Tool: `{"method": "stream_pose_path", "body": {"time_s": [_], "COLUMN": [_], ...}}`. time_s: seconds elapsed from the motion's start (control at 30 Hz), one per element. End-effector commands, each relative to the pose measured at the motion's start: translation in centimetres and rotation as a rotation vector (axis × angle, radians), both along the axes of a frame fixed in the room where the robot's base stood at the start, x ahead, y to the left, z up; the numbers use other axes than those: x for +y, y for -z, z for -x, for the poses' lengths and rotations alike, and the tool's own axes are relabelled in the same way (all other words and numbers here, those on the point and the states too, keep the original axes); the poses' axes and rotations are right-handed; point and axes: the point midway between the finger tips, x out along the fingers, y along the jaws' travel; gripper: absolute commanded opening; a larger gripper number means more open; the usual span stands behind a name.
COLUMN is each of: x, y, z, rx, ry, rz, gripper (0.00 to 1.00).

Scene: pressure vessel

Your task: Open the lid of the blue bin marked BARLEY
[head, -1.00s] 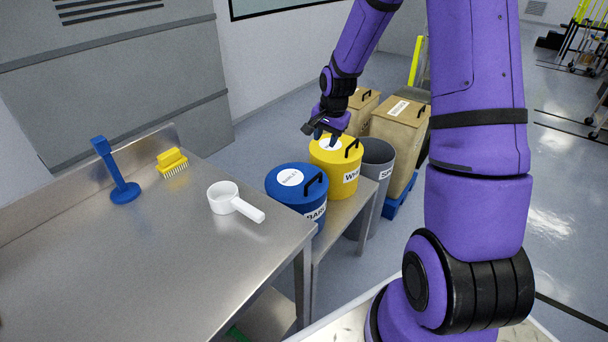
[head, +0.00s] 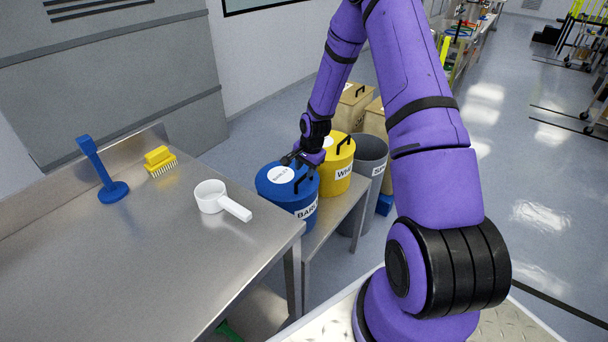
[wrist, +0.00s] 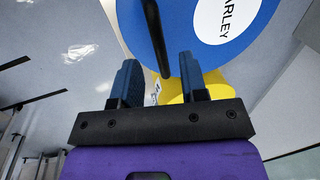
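The blue bin (head: 272,197) stands at the near end of the low bench, with its lid closed. Its lid (head: 264,180) has a round white label and a black handle (head: 305,181). In the wrist view the blue lid (wrist: 190,25) fills the top, with "ARLEY" readable on the label (wrist: 226,18). My gripper (head: 296,160) is over the far side of the lid, close to the handle. In the wrist view my gripper (wrist: 158,70) is open, and the black handle (wrist: 155,32) appears between the two fingers. Contact with it cannot be told.
A yellow bin (head: 337,160) stands right behind the blue one, and a grey bin (head: 371,158) beside that. The steel table (head: 140,255) at left holds a white scoop (head: 212,197), a yellow brush (head: 159,160) and a blue tool (head: 113,192). Cardboard boxes (head: 352,108) stand behind.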

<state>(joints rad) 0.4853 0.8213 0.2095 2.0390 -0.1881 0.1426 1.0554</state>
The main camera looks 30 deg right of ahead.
Motion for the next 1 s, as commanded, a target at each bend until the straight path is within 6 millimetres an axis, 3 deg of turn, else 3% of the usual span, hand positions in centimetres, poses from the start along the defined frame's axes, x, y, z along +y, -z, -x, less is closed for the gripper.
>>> {"method": "stream_pose_path", "body": {"time_s": [0.23,0.63,0.8,1.0], "x": [0.1,0.2,0.2,0.2], "y": [2.6,3.1,3.1,3.1], "z": [-0.5,-0.6,-0.5,-0.6], "rx": [0.001,0.0,0.0,0.001], "ry": [0.0,0.0,0.0,0.0], "rz": [0.0,0.0,0.0,0.0], "gripper": [0.4,0.4,0.01,0.0]}}
